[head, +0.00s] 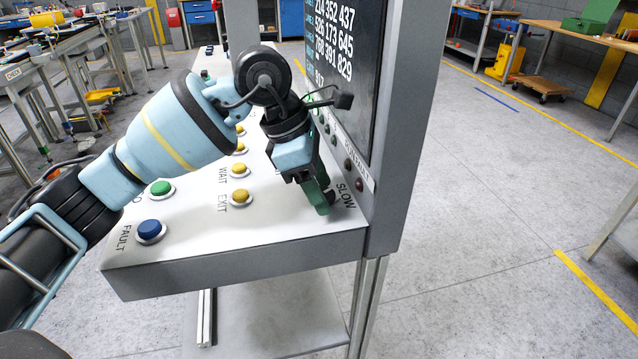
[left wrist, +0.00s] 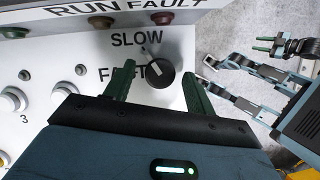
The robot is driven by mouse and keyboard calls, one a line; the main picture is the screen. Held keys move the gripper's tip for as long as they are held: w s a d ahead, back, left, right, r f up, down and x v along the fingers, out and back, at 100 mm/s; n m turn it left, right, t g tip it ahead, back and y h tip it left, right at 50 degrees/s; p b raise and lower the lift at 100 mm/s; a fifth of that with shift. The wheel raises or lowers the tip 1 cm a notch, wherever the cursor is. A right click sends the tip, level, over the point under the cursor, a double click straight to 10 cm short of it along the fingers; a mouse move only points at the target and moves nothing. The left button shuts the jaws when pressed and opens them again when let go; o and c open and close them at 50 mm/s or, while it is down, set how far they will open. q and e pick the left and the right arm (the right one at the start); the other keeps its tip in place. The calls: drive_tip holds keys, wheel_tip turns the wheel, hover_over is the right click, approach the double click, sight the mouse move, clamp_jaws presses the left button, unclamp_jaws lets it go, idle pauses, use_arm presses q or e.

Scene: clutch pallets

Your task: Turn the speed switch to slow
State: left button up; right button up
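The speed switch (left wrist: 158,72) is a round black knob with a white pointer mark, on the white console panel. The mark points up and left in the left wrist view. The SLOW label (left wrist: 136,39) is above the knob; the FAST label (left wrist: 108,73) at its left is partly covered by a finger. My left gripper (left wrist: 158,86) is open, its green fingers on either side of the knob; contact cannot be made out. In the head view, my left gripper (head: 322,198) is low over the console's right end, by SLOW. My right gripper (left wrist: 263,43) appears open and empty, away from the console.
The console (head: 270,225) carries a blue FAULT button (head: 149,231), a green button (head: 160,188) and several yellow buttons (head: 240,197). A display post (head: 400,130) rises close beside the left gripper. Open floor (head: 480,220) lies to the right.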

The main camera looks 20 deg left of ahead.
use_arm(q)
drive_tip(key=v, duration=0.7)
drive_tip(key=shift+r, duration=0.4)
drive_tip(key=shift+s+a, duration=0.1)
